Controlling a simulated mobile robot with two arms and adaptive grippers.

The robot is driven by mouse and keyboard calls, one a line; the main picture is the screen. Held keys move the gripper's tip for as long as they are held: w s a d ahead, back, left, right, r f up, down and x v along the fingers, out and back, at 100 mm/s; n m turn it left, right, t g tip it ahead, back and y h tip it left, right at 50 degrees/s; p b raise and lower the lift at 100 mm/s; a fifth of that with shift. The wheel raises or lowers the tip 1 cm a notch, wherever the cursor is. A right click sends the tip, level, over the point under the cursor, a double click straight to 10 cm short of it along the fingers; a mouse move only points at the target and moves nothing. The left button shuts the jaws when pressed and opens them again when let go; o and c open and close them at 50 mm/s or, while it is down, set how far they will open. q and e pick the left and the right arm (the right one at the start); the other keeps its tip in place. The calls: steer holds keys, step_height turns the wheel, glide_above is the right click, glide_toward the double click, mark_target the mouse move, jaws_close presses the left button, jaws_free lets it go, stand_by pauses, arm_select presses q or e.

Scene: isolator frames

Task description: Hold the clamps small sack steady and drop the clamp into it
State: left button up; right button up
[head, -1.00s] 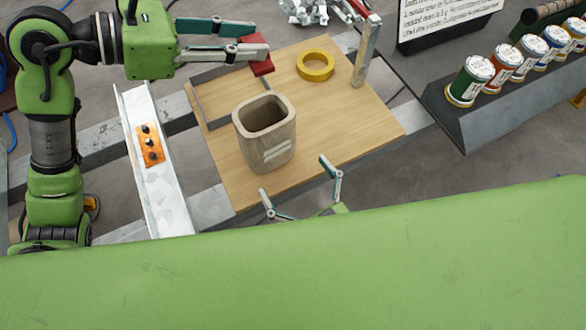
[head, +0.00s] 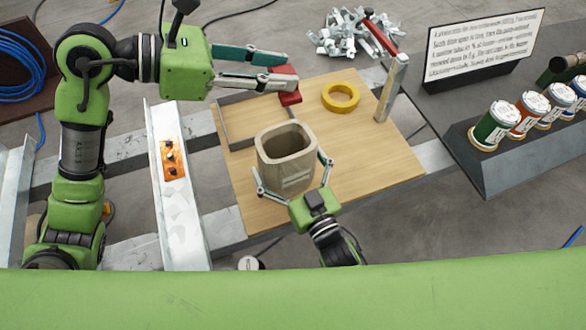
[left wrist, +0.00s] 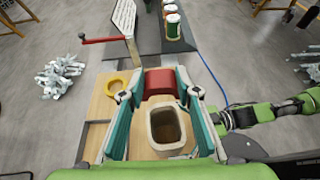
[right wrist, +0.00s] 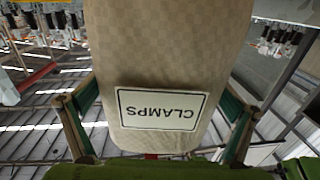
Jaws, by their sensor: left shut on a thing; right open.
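The clamps small sack (head: 286,158) is a beige, open-topped sack standing upright on the wooden board. Its CLAMPS label shows upside down in the right wrist view (right wrist: 160,107). My left gripper (head: 289,72) is shut on a red piece (head: 289,92), taken to be the clamp, above the board just behind the sack. In the left wrist view, the red piece (left wrist: 160,82) spans between the fingertips, with the sack's opening (left wrist: 166,126) below it in the picture. My right gripper (head: 292,174) is open at the sack's front, one finger on each side; contact is unclear.
The wooden board (head: 385,150) also carries a yellow ring (head: 341,98), a grey frame (head: 228,125) and an upright post with a red handle (head: 392,88). Several jars (head: 497,125) stand on a dark shelf at right. A metal channel (head: 178,215) lies left of the board.

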steer(key=shift+w, duration=0.15)
steer(key=c, duration=1)
arm_select(q)
step_height(320, 180, down, 13)
arm_select(e)
steer(key=shift+c, duration=0.2)
stand_by(0.7)
arm_select(q)
steer(key=o, duration=1.4)
steer(key=v, duration=1.2)
